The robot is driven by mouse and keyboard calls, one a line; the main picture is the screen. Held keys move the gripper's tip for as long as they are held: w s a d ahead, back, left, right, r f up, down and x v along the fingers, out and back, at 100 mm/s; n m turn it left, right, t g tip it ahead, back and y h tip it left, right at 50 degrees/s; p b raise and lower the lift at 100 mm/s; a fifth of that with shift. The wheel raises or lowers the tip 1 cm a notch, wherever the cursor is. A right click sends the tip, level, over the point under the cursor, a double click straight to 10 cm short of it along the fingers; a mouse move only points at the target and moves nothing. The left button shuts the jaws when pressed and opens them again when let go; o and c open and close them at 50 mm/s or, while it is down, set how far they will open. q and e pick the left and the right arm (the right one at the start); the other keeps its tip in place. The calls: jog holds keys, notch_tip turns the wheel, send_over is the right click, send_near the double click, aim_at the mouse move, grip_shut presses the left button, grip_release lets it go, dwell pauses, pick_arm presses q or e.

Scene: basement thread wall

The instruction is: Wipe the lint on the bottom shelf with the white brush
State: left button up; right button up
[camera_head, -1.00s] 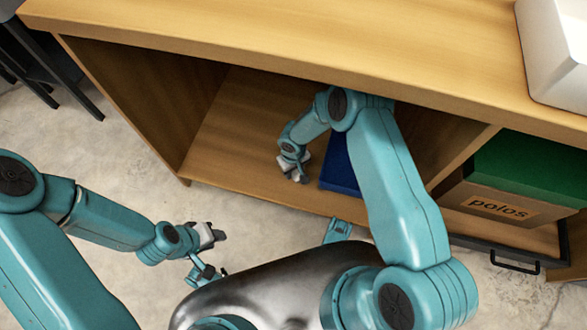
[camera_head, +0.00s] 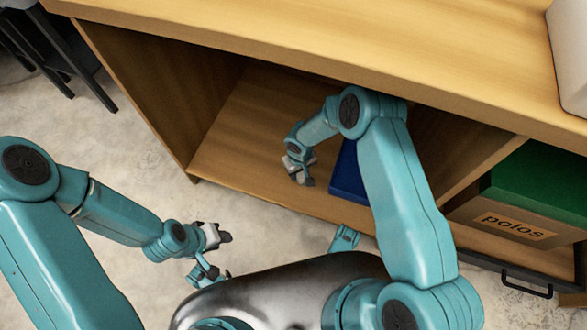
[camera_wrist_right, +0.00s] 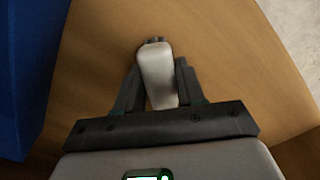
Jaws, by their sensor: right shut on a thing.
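My right gripper (camera_head: 301,172) is inside the open compartment, low over the bottom shelf (camera_head: 232,165). In the right wrist view the gripper (camera_wrist_right: 158,88) is shut on the white brush (camera_wrist_right: 157,68), whose pale rounded body lies between the two dark fingers. I cannot make out any lint on the visible wood. My left gripper (camera_head: 220,237) is outside, over the floor in front of the shelf, with its fingers too small to read.
A blue box (camera_head: 348,175) stands on the shelf just right of my right gripper, partly behind my arm. A pale object (camera_head: 572,60) sits on the top. Shelf left of the gripper is clear.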

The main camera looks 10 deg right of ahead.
jog(key=shift+s+d+f, duration=0.25)
jog(key=shift+s+d, duration=0.4)
jog(key=shift+c, duration=0.4)
